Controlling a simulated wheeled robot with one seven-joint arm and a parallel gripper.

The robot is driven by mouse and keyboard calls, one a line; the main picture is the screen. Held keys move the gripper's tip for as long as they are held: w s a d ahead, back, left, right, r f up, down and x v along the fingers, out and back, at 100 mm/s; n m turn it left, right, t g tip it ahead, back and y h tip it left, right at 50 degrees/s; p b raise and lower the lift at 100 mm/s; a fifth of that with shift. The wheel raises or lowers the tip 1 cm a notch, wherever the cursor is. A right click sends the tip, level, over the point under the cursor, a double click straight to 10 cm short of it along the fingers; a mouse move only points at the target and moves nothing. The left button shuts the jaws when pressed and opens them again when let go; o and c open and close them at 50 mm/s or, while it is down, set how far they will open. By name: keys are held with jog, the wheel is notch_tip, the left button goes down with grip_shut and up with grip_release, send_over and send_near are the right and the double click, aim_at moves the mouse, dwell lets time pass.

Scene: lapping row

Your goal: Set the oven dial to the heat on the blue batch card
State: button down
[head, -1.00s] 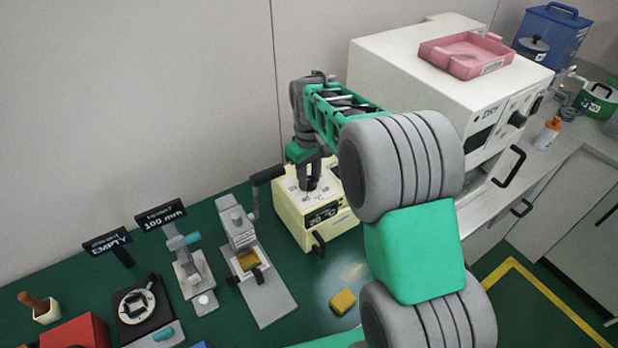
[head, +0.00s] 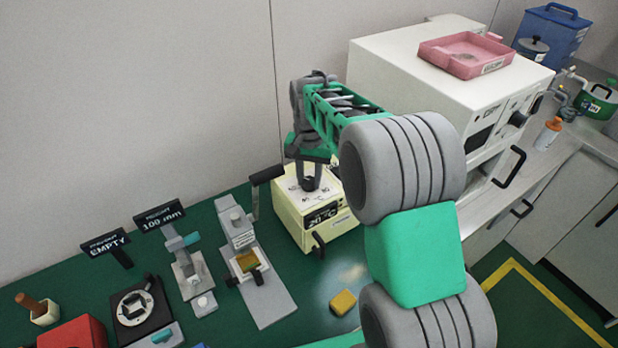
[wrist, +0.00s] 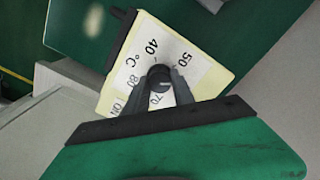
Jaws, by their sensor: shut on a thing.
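A small cream heating box (head: 290,218) stands on the green bench, with a lit display (head: 323,217) that seems to read 20 °C. Its top plate carries a printed temperature scale (wrist: 192,72); in the wrist view I read 40, 50, 70 and 80. The dark round dial knob (wrist: 159,76) stands in the middle of that scale. My gripper (head: 308,186) is above the box, pointing down, shut on the knob; it also shows in the wrist view (wrist: 160,86). I cannot tell where the knob's mark points. No blue batch card can be made out.
A large white oven (head: 420,75) with a pink tray (head: 466,56) on top stands right of the box. A crank-handled press (head: 240,235), a yellow block (head: 343,302) and sign-marked fixtures stand left and in front. My arm hides part of the bench.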

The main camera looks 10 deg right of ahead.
aim_at(310, 179)
jog(key=m, duration=0.6)
jog(key=shift+r+m, duration=0.1)
jog(key=shift+m, duration=0.2)
dwell(0.4)
jog(key=c, duration=1.1)
grip_release()
jog(key=shift+d, duration=0.1)
notch_tip(310, 179, up, 7)
jog(key=shift+r+b, duration=0.1)
jog(key=shift+b, duration=0.55)
jog(key=shift+r, duration=0.25)
